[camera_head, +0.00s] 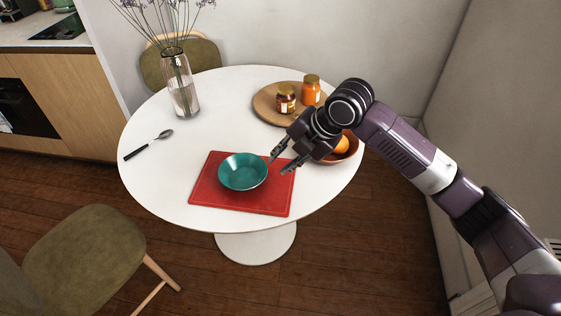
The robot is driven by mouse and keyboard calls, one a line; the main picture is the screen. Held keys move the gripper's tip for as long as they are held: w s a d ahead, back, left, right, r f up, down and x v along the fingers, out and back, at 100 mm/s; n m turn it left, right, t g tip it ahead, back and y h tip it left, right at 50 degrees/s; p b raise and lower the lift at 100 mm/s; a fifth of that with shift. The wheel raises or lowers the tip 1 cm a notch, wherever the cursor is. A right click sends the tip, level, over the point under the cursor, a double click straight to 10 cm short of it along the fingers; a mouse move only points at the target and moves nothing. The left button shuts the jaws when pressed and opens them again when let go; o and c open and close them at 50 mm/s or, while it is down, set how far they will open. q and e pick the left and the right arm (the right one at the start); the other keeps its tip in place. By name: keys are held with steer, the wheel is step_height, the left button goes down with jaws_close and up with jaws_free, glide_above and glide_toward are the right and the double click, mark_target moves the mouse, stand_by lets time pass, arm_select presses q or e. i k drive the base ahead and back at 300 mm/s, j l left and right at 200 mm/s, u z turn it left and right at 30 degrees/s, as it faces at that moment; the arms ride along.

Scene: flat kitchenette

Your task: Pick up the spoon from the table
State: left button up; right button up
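The spoon (148,145) lies on the left part of the round white table (225,105). It has a black handle pointing to the lower left and a metal bowl at the upper right. My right gripper (278,163) is above the table, over the right edge of the red placemat and beside the teal bowl. Its two fingers are apart with nothing visible between them. It is far to the right of the spoon. My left gripper is not in the picture.
The teal bowl (243,171) sits on the red placemat (266,206). A glass vase (182,88) stands behind the spoon. A wooden tray (265,104) holds two jars. A fruit bowl (350,153) is partly hidden by my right arm. Chairs stand at the left and back.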

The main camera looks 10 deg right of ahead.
mark_target(166, 133)
steer(key=i+j, duration=0.1)
steer(key=j, duration=0.3)
steer(key=i+j, duration=0.1)
steer(key=j, duration=0.25)
steer(key=i+j+u, duration=0.1)
steer(key=j, duration=0.3)
steer(key=i+j, duration=0.1)
steer(key=j, duration=0.3)
steer(key=i+j, duration=0.1)
steer(key=j, duration=0.25)
steer(key=i+j, duration=0.1)
steer(key=j, duration=0.3)
steer(key=u, duration=0.05)
